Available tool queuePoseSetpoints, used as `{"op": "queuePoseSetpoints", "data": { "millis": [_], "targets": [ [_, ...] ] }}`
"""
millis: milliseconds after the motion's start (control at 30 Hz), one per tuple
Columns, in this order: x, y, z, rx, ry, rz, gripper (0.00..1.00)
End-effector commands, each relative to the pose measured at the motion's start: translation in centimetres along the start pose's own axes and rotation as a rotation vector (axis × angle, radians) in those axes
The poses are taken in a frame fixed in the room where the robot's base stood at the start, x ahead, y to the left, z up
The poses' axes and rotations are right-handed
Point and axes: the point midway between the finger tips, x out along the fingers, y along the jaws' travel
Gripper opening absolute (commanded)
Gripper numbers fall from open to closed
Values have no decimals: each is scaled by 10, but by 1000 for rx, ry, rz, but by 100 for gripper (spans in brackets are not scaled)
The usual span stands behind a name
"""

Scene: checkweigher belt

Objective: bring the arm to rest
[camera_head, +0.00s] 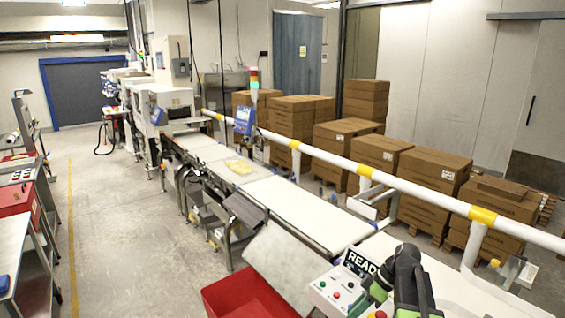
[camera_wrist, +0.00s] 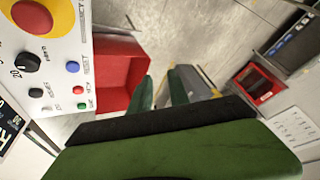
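My gripper (camera_wrist: 161,88) shows in the wrist view as two dark green fingers with a gap between them, and nothing is seen held there. Below the fingers is the green and black gripper body. In the head view my green and black arm (camera_head: 408,282) is at the bottom right, beside a white control box (camera_head: 328,291) with coloured buttons. My fingertips cannot be made out clearly there. In the wrist view the box's panel (camera_wrist: 62,52) is to the left of the fingers, apart from them.
A red bin (camera_head: 232,298) stands on the floor left of the control box. The white conveyor belt (camera_head: 300,211) runs away to the back left, with a yellow pack (camera_head: 238,167) on it. A white and yellow rail (camera_head: 400,183) runs along its far side. Stacked cartons (camera_head: 435,180) stand behind.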

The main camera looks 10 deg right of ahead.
Motion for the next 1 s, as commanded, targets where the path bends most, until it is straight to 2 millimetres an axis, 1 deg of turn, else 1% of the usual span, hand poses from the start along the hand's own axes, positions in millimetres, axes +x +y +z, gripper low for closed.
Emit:
{"op": "queuePoseSetpoints", "data": {
  "millis": [33, 100, 200, 300, 333, 400, 467, 500, 600, 700, 833, 1000],
  "targets": [
    [30, -19, -22, 5, -58, -15, 22],
    [58, -37, -42, 44, -133, -12, 22],
    [91, -61, -62, 117, -229, 18, 22],
    [117, -84, -71, 226, -318, 88, 22],
    [122, -89, -72, 269, -341, 118, 22],
    [127, -95, -68, 381, -377, 196, 22],
    [124, -95, -60, 492, -391, 270, 22],
    [120, -92, -52, 571, -393, 320, 22],
    [112, -86, -39, 752, -381, 431, 22],
    [107, -78, -35, 900, -352, 510, 22],
    [107, -74, -36, 1012, -317, 543, 22],
    [107, -75, -36, 1029, -313, 544, 22]
  ]
}}
